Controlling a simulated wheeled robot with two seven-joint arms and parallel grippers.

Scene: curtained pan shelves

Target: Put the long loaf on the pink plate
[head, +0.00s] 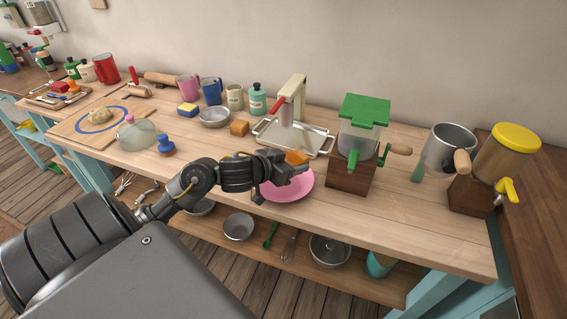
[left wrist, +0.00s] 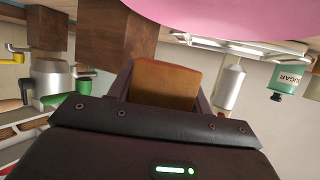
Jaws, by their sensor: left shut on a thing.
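My left gripper (head: 290,172) is shut on an orange-brown loaf, the long loaf (head: 297,157), and holds it above the pink plate. In the left wrist view the loaf (left wrist: 163,84) sits between the two fingers, with only part of it showing. The pink plate (head: 288,191) lies near the table's front edge, partly hidden by my gripper. It also shows in the left wrist view (left wrist: 230,15), apart from the loaf. My right gripper is not in view.
A smaller orange-brown block (head: 239,128) lies left of the white press (head: 291,105). A green-topped grinder (head: 360,140) stands close to the plate's right. Behind are a grey bowl (head: 215,117) and several mugs. A shelf with pans (head: 329,249) runs below.

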